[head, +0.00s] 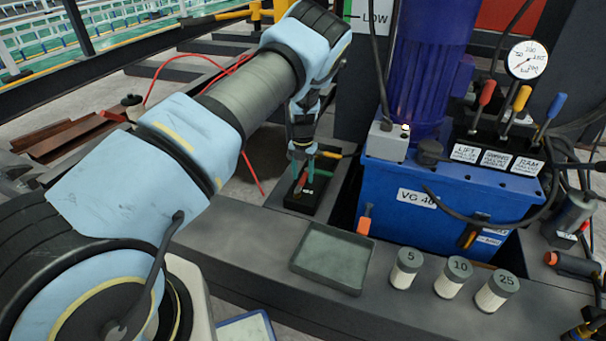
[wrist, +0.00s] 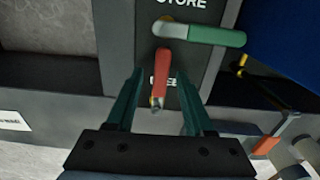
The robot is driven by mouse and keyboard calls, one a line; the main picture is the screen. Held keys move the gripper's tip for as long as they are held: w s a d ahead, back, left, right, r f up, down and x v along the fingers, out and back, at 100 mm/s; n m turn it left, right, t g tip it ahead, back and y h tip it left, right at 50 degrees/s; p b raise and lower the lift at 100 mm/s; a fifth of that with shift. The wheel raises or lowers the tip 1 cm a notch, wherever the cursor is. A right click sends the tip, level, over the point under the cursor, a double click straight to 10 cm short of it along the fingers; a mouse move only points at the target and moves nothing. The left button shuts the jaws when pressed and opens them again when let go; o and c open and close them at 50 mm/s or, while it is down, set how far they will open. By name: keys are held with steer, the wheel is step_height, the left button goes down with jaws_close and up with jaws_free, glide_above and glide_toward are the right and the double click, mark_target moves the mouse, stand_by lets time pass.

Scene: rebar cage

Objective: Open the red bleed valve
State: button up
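The red bleed valve shows as a red lever (wrist: 162,75) in the wrist view. Whether the fingers are at the lever's depth I cannot tell. In the head view my gripper (head: 303,168) points down over a dark block, and the red lever (head: 303,181) shows small between the fingers.
A green-handled lever (wrist: 215,36) lies crosswise by the STORE label, close above the red one. To the right stands a blue pump unit (head: 400,195) with several levers and a gauge (head: 526,60). A grey tray (head: 333,257) and labelled cylinders (head: 405,268) sit in front.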

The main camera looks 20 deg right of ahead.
mark_target(303, 179)
step_height(303, 179, up, 11)
steer(key=p, duration=0.1)
stand_by(0.6)
stand_by(0.3)
